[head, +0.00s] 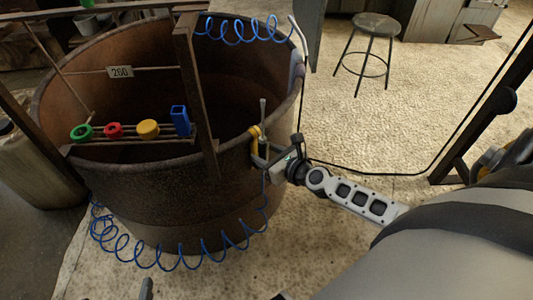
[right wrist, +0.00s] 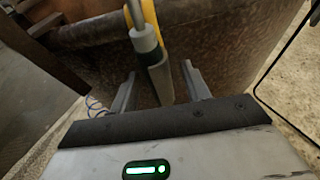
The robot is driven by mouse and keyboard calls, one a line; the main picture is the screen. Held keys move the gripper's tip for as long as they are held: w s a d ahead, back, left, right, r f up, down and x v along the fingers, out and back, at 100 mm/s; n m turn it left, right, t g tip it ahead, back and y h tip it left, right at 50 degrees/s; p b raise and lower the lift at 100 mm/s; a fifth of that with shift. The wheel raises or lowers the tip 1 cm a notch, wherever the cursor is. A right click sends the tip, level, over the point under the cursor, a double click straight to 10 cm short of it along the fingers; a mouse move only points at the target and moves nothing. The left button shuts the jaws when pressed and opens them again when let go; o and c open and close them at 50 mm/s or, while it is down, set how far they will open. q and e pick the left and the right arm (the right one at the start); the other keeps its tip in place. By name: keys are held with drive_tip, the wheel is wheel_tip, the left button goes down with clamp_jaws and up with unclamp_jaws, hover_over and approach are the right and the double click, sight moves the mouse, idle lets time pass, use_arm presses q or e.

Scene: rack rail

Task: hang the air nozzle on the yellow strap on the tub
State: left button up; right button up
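The air nozzle (head: 262,112) is a slim grey piece with a thin stem, upright at the tub's right rim. The yellow strap (head: 254,133) is at the same place on the rim of the rusty tub (head: 135,195). In the right wrist view the nozzle (right wrist: 156,68) stands against the yellow strap (right wrist: 182,45); whether it passes through the strap is unclear. My right gripper (head: 271,160) is just below and beside the nozzle. Its fingers (right wrist: 160,90) are apart, with gaps on both sides of the nozzle body. My left gripper is not recognisable.
A blue coiled hose (head: 160,262) loops around the tub's front foot; another blue coil (head: 245,35) hangs at the back rim. Red, green, yellow and blue parts (head: 148,129) sit on a rail across the tub. A stool (head: 376,25) stands behind, with clear floor around.

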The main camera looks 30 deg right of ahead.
idle(0.4)
drive_tip(key=shift+s, duration=0.45)
use_arm(q)
drive_tip(key=shift+w+d+f+g+b, duration=0.1)
drive_tip(key=shift+d+f+g+b, duration=0.15)
drive_tip(key=shift+f+b, duration=0.35)
drive_tip(key=shift+w+d+f+g+b, duration=0.15)
drive_tip(key=shift+d+f+b, duration=0.25)
drive_tip(key=shift+f, duration=0.2)
use_arm(e)
drive_tip(key=v, duration=1.5)
drive_tip(key=shift+r, duration=0.2)
use_arm(q)
drive_tip(key=shift+s+r, duration=0.1)
use_arm(e)
drive_tip(key=shift+r, duration=0.1)
